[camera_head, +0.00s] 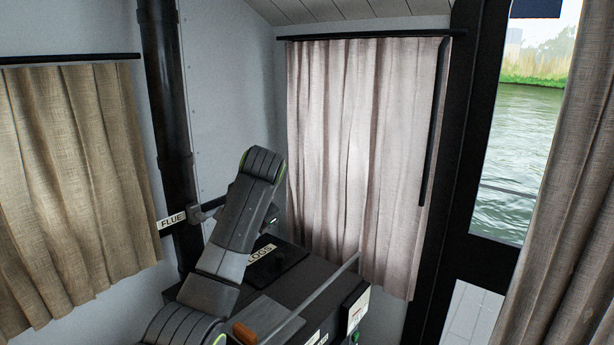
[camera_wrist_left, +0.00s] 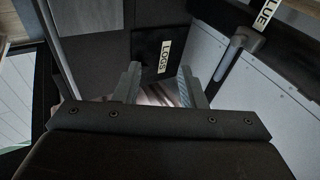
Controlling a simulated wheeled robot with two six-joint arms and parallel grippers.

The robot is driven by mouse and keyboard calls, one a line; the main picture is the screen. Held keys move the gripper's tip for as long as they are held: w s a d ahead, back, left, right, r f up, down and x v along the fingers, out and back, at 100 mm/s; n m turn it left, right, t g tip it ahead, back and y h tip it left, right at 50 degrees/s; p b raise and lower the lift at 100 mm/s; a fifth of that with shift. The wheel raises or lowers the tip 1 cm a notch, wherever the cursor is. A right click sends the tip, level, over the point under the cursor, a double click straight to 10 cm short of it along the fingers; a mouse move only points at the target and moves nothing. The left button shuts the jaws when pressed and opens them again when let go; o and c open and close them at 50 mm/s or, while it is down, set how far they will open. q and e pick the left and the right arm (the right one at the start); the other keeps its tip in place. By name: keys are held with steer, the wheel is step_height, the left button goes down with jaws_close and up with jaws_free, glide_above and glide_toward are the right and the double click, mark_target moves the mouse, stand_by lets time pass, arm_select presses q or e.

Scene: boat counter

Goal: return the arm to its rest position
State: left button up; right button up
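My left arm (camera_head: 240,220) rises from the bottom of the head view, bent at a joint near the curtain. It stands in front of the dark stove. Pale pinkish fabric shows past the fingers. My right arm and gripper are in neither view.
The black stove top (camera_head: 315,270) carries a LOGS label (camera_head: 262,253), also in the wrist view (camera_wrist_left: 167,57). A black flue pipe (camera_head: 165,110) with a FLUE label (camera_head: 172,220) stands left of my arm. Curtains (camera_head: 350,150) hang behind. A window (camera_head: 515,140) shows water at right.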

arm_select(q)
steer(key=s+a+f+n, duration=0.1)
steer(key=s+a+f, duration=0.4)
steer(key=f, duration=0.4)
steer(key=s+a+f+n+g+h, duration=0.1)
steer(key=s+a+f+n, duration=0.15)
steer(key=s+f, duration=0.65)
steer(key=s+a+f+n, duration=0.1)
steer(key=s+a+f, duration=0.35)
steer(key=f, duration=0.55)
steer(key=s+a+f+n, duration=0.2)
steer(key=s+a, duration=0.1)
steer(key=s, duration=1.3)
steer(key=s+a+f+n, duration=0.2)
steer(key=s, duration=1.3)
step_height(320, 180, down, 26)
steer(key=a+g+h+b, duration=0.1)
steer(key=a+g, duration=0.1)
steer(key=s+d+f+g, duration=0.1)
steer(key=s+d+f, duration=0.1)
steer(key=s+f, duration=1.3)
steer(key=shift+f+b, duration=0.45)
steer(key=shift+f, duration=0.05)
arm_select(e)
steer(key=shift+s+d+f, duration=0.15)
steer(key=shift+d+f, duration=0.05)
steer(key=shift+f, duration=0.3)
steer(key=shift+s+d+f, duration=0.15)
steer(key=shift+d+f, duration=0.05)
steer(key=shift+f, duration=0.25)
